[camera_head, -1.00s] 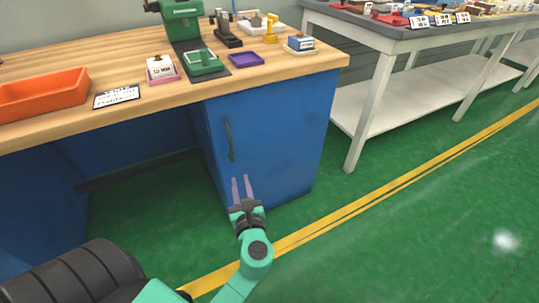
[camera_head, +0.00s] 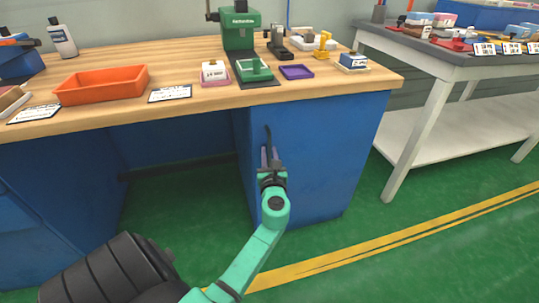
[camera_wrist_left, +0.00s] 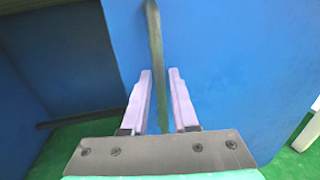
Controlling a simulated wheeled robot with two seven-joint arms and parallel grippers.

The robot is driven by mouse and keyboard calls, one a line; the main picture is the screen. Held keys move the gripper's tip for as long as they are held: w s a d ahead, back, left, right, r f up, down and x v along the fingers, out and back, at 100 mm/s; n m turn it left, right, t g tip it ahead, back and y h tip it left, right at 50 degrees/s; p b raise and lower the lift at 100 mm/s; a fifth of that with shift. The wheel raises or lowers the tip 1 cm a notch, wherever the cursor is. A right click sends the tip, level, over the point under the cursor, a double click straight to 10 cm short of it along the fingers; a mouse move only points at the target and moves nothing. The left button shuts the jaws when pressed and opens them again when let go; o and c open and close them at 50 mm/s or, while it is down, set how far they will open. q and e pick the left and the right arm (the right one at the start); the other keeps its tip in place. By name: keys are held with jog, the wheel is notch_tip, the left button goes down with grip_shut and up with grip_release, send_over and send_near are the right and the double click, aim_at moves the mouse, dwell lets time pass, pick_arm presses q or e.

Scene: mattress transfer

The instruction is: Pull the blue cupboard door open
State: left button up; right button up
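The blue cupboard door (camera_head: 315,150) is the front of the cabinet under the wooden bench and looks closed. Its dark upright handle (camera_head: 268,135) is near the door's left edge. My left gripper (camera_head: 269,153) is at the lower part of the handle. In the left wrist view, the handle (camera_wrist_left: 156,40) runs down between the two pale purple fingers of the left gripper (camera_wrist_left: 161,78). The fingers are apart, with gaps visible beside the handle. Whether either finger touches it, I cannot tell. My right gripper is not in view.
The wooden bench top (camera_head: 200,109) overhangs the cabinet and carries an orange tray (camera_head: 102,84) and a green machine (camera_head: 240,30). A grey table (camera_head: 430,62) stands at the right. Green floor (camera_head: 350,235) is free in front of the door.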

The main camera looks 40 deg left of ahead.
pick_arm(q)
grip_shut()
dwell(1.4)
